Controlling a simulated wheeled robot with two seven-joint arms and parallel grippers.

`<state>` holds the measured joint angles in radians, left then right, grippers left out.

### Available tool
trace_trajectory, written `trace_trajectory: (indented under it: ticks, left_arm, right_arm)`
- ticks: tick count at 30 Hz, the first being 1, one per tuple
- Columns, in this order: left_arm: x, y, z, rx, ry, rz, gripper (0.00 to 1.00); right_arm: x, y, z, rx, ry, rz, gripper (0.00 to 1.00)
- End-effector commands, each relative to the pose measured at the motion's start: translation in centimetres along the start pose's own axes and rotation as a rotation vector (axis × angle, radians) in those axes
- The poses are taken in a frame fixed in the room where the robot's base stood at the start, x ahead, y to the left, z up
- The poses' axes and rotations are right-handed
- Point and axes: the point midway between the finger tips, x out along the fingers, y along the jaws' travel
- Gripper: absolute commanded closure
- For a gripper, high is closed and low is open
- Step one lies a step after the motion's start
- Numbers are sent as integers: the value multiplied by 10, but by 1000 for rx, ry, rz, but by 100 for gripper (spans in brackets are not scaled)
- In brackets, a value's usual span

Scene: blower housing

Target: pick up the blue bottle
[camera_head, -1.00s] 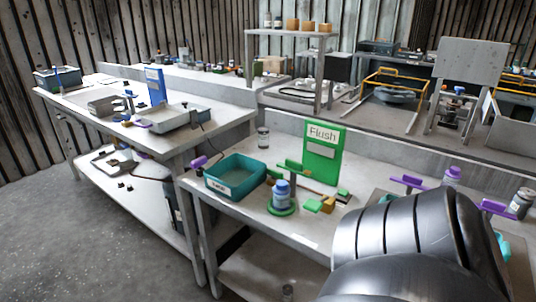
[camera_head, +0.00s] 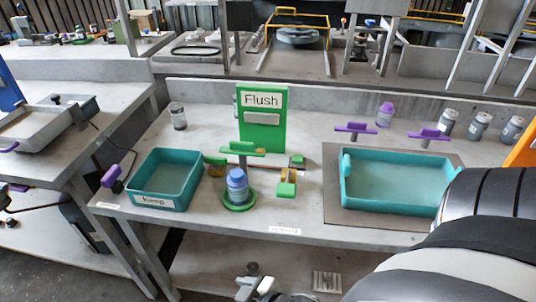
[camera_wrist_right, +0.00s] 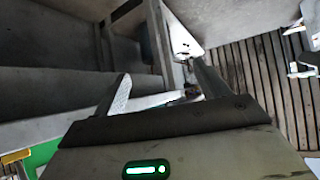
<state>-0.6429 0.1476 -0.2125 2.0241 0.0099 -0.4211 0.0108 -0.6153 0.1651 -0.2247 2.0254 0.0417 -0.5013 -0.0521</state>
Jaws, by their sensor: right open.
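The blue bottle (camera_head: 237,187) stands upright on a round green base (camera_head: 238,206) near the front edge of the table in the head view. It is beside the teal bin (camera_head: 164,182) and in front of the green Flush sign (camera_head: 262,125). The bottle does not show in the right wrist view. There my right gripper (camera_wrist_right: 160,90) has its two fingers spread apart with nothing held between them. In the head view my right arm covers the lower right corner, and I cannot make out its gripper clearly.
A purple bottle (camera_head: 385,115) and several grey bottles (camera_head: 479,126) stand at the back right. A larger teal tray (camera_head: 395,210) lies on a grey mat at the right. Green and yellow blocks (camera_head: 287,183) sit right of the bottle. A lower shelf runs underneath.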

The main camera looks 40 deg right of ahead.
Motion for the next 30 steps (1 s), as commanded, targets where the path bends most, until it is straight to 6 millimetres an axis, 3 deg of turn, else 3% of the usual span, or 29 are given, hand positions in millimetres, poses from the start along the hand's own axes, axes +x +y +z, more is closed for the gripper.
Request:
trace_trajectory:
  ticks: [6,11,15,21,25,30]
  left_arm:
    - [-1,3,8,-8,-13,3,27]
    - [-2,4,14,-11,-25,5,27]
    - [-2,4,15,-12,-28,5,27]
    - [-3,4,11,-12,-19,6,27]
    - [-3,4,10,-11,-16,5,27]
    - [-1,3,7,-9,-10,4,27]
  right_arm:
    - [30,0,-58,-466,-167,-173,27]
    - [17,15,-99,-1041,-354,-406,27]
    - [4,54,-136,-1553,-455,-625,27]
    - [-11,131,-207,-2078,-446,-906,27]
    - [-33,172,-245,-2268,-391,-1044,27]
    - [-55,200,-272,-2388,-316,-1136,27]
